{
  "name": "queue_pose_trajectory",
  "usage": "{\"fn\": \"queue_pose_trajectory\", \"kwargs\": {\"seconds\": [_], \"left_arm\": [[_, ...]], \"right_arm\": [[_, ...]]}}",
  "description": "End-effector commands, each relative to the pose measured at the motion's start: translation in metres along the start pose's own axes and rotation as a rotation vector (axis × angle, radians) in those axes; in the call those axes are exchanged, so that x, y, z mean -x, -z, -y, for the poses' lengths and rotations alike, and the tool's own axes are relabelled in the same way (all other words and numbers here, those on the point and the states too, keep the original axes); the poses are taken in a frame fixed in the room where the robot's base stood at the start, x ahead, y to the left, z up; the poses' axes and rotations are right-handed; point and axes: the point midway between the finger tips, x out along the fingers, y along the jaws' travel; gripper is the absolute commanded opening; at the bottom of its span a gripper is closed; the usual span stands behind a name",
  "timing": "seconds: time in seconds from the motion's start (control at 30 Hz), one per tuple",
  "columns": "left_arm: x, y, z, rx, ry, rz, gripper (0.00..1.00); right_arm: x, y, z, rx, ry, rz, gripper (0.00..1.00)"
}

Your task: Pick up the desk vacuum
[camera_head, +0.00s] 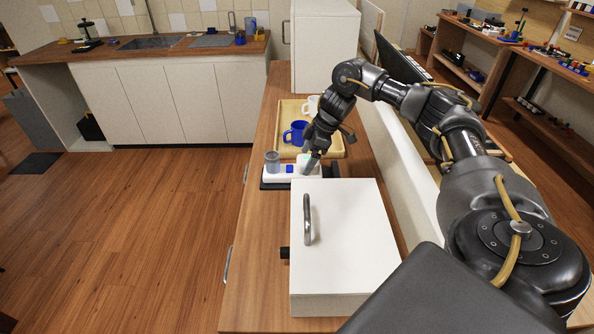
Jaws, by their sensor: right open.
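A small white device (280,176) lies on a dark flat base on the wooden counter. It has a grey round part (272,161) at its left end and a blue square part (290,169) near its middle. It looks most like the desk vacuum, but it is too small to be sure. My right gripper (308,166) is open and points down at the right end of this white device. The fingertips hide part of that end, and I cannot tell whether they touch it. My left gripper is not in view.
A wooden tray (336,150) with a blue mug (294,133) and a white mug (311,104) stands behind. A large white box with a grey handle (308,220) stands in front. A tall white cabinet (325,45) closes the back. The counter's left strip (262,230) is clear.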

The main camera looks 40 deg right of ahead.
Motion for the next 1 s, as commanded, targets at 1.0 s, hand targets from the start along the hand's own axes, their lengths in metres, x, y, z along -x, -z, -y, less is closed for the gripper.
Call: {"fn": "queue_pose_trajectory", "kwargs": {"seconds": [1.0], "left_arm": [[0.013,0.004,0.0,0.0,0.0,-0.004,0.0]], "right_arm": [[-0.052,-0.003,-0.002,-0.001,0.0,0.0,0.57]]}}
